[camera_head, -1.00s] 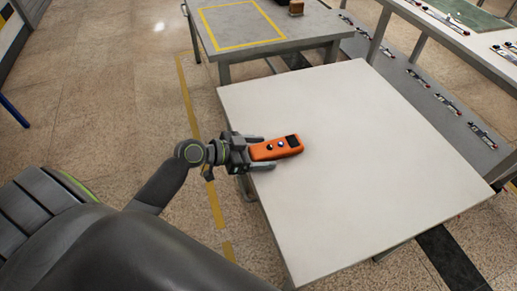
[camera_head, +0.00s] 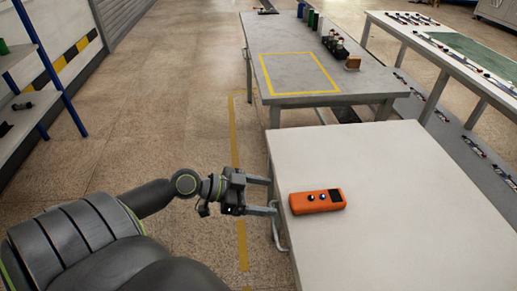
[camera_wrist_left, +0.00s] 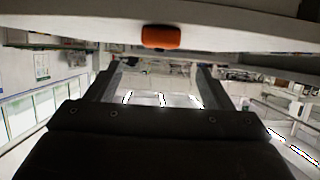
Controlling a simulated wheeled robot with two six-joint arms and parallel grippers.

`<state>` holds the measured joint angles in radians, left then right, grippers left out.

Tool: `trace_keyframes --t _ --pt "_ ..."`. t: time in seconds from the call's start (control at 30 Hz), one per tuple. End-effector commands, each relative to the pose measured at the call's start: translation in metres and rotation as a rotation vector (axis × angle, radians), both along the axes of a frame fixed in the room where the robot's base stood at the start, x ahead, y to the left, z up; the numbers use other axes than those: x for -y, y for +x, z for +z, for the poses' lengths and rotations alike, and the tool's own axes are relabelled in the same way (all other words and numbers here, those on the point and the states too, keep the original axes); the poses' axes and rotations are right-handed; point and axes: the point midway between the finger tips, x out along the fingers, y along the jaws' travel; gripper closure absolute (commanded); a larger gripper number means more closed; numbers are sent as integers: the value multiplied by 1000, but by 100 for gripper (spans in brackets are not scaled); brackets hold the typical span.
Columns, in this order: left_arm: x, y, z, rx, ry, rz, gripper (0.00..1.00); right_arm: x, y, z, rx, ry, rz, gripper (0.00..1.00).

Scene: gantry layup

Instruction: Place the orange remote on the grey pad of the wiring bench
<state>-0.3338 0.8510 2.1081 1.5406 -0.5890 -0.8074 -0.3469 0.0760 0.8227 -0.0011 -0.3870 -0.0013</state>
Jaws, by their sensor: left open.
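The orange remote (camera_head: 317,201) lies flat near the left edge of a white table (camera_head: 400,175), its dark screen end to the right. My left gripper (camera_head: 273,196) is open and empty just left of it, fingers pointing at the remote and a small gap between. In the left wrist view the remote (camera_wrist_left: 161,37) shows end-on against the table edge, beyond the open fingers (camera_wrist_left: 158,75). A grey bench (camera_head: 320,95) with a yellow-outlined area stands behind; I cannot tell whether that area is the grey pad. My right gripper is out of view.
Bottles (camera_head: 314,20) and a small brown block (camera_head: 352,63) stand on the grey bench's far and right parts. A bench with a green mat (camera_head: 460,48) is at right, a blue-posted shelf (camera_head: 45,70) at left. Most of the white table is clear.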

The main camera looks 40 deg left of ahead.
Motion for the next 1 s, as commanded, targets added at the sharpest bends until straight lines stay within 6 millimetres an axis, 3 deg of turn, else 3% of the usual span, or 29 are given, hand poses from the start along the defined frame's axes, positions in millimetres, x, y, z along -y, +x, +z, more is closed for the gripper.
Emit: trace_keyframes --t 0.43,0.57,0.67,0.77,0.87,1.0 --pt "-7 -7 4 0 0 1 26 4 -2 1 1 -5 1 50" --pt "-17 -3 -9 -17 8 44 26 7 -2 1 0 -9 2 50" --pt "-40 4 -41 -58 30 140 26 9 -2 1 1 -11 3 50" --pt "-73 6 -92 -128 65 278 26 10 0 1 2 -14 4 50" --pt "-102 -3 -151 -219 103 413 26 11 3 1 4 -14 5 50" --pt "-127 -34 -232 -357 160 573 26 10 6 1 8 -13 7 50"
